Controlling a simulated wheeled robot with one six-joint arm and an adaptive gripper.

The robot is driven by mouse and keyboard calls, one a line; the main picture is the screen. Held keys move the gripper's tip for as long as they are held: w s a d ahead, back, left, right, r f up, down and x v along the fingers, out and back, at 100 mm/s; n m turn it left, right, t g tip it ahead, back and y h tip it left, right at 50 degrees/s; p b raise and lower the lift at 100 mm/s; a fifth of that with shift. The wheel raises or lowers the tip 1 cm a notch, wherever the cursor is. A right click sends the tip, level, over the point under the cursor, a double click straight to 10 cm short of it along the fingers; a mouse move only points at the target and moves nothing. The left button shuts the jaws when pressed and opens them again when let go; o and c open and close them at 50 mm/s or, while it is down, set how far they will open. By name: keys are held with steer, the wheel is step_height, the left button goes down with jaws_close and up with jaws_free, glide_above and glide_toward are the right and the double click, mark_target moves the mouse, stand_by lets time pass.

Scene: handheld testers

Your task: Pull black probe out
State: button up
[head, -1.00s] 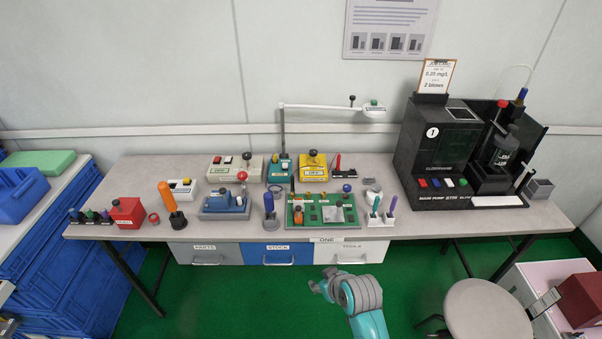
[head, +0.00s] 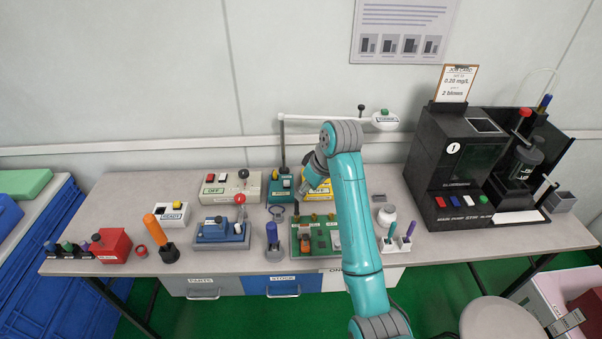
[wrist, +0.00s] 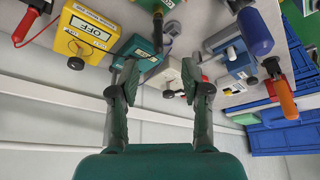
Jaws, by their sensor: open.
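My gripper (head: 306,187) is open over the back of the bench. In the wrist view its spread fingertips (wrist: 160,82) show nothing between them that they hold. A teal box (wrist: 138,52) lies beyond the left fingertip. A dark upright cylinder (wrist: 157,32) stands beside it; I cannot tell whether this is the black probe. A red-handled probe (wrist: 26,24) shows at far left.
A lamp arm (head: 325,117) extends above the back. A black machine (head: 462,165) stands at right.

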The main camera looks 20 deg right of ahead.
glide_toward(297, 214)
steer(key=w+f, duration=0.1)
steer(key=w+a+f, duration=0.1)
steer(key=w+f, duration=0.2)
steer(key=f, duration=0.1)
steer(key=shift+w+a+f, duration=0.15)
steer(key=shift+a, duration=0.2)
jaws_close()
stand_by(0.4)
